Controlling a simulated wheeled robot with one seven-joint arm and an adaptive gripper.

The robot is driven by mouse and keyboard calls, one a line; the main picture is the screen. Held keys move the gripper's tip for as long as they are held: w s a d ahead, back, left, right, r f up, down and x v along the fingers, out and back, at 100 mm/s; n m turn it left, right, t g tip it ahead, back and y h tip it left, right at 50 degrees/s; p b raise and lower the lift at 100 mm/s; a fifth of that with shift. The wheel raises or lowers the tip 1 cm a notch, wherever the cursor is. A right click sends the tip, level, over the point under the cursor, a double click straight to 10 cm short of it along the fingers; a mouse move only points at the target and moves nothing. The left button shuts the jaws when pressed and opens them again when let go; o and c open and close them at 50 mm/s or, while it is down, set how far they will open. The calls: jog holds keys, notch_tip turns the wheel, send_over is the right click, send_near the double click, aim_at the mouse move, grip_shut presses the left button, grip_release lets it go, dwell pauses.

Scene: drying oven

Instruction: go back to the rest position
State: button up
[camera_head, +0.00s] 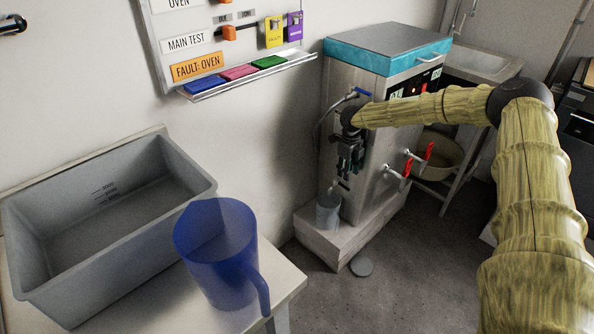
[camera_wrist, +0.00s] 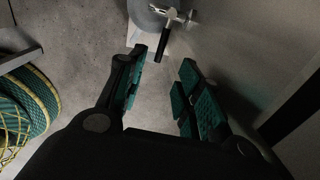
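My gripper (camera_head: 349,157) hangs at the end of my outstretched arm, in front of the left side of the metal machine (camera_head: 345,95) with the teal lid band. In the wrist view my gripper (camera_wrist: 160,88) has its two teal-padded fingers apart, with bare floor showing between them and nothing held. A small tap with a black handle (camera_wrist: 161,45) shows beyond the fingertips. A grey cup (camera_head: 328,212) stands on the machine's pale plinth, below my gripper. Whether the gripper touches the machine is not clear.
Red-handled valves (camera_head: 407,162) stick out from the machine's front. A grey tub (camera_head: 110,290) and a blue jug (camera_head: 215,250) stand on the table at left. A wall board (camera_head: 165,22) with labels hangs behind.

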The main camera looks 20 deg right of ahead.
jog(key=s+a+f+n+t+h, duration=0.1)
jog(key=s+a+f+n+h, duration=0.1)
jog(key=s+a+f+n, duration=0.45)
jog(key=s+a+f+n+t+h, duration=0.15)
jog(key=s+a+f+n, duration=0.25)
jog(key=a+f+n, duration=0.45)
jog(key=s+a+f+n+y, duration=0.1)
jog(key=s+a+f+n, duration=0.1)
jog(key=s+a+n, duration=0.35)
jog(key=s+a+f+n+y, duration=0.1)
jog(key=s+a+f+n, duration=0.1)
jog(key=s+a, duration=0.65)
jog(key=s+r+n+g+y, duration=0.25)
jog(key=s+n, duration=0.65)
jog(key=s, duration=1.9)
notch_tip(320, 180, up, 19)
jog(key=p, duration=1.8)
jog(key=shift+w+d+f+p, duration=0.15)
jog(key=shift+w+d+p, duration=0.15)
